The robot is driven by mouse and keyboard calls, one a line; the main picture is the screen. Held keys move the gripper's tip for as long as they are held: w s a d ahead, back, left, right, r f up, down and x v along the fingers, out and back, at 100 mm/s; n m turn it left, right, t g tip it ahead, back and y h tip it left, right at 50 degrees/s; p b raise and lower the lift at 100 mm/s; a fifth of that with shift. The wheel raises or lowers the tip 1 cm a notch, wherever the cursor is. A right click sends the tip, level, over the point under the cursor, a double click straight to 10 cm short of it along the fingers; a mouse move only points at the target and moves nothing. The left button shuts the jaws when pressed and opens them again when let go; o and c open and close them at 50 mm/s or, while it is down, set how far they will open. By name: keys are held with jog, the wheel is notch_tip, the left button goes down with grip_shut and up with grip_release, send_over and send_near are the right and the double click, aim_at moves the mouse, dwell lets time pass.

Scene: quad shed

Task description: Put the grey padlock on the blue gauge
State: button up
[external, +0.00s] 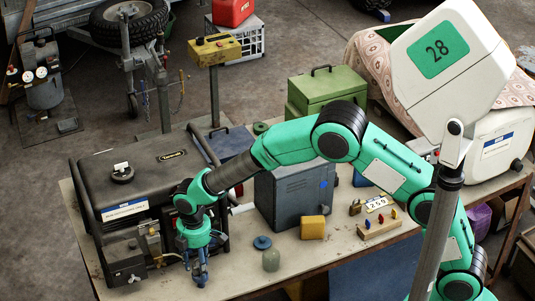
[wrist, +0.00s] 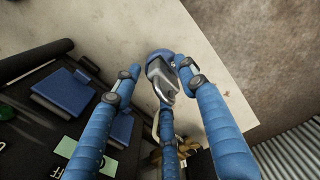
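My gripper (external: 200,276) points down near the table's front left, beside the dark generator. In the wrist view its blue fingers (wrist: 158,76) are spread around the grey padlock (wrist: 163,80), with its metal shackle toward the camera. A gap shows between the left fingertip and the padlock; the right fingertip is very close to it, and contact is unclear. The padlock's far end looks bluish. In the external view the padlock is hidden or too small to make out at the fingers. A round blue thing, apparently the gauge (external: 262,242), lies on the table right of my gripper.
The generator (external: 135,185) stands left and behind my gripper. A grey-green domed piece (external: 271,260) stands near the gauge. A yellow block (external: 313,227), a blue-grey cabinet (external: 290,190) and a wooden peg block (external: 379,226) are further right. The table (external: 235,283) is bare along its front edge.

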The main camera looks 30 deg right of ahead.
jog(key=shift+r, duration=0.1)
notch_tip(320, 180, up, 12)
jog(key=p, duration=0.2)
dwell(0.7)
dwell(0.6)
jog(key=s+d+r+m+t+y, duration=0.1)
jog(key=d+r+m, duration=0.3)
jog(key=d+r, duration=1)
jog(key=s+d+r+m+t, duration=0.15)
jog(key=d+r+m, duration=0.25)
jog(key=d+r, duration=0.95)
jog(key=s+d+r+m+t, duration=0.1)
jog(key=s+d+m, duration=0.3)
jog(key=d, duration=0.5)
jog(key=s+d+m+t, duration=0.1)
jog(key=s+d, duration=0.5)
jog(key=d, duration=0.3)
jog(key=s+d+f+m+t+h, duration=0.1)
jog(key=s+d+m, duration=0.4)
jog(key=s+d, duration=0.4)
jog(key=s, duration=0.4)
jog(key=shift+s+f, duration=0.15)
jog(key=shift+f, duration=0.2)
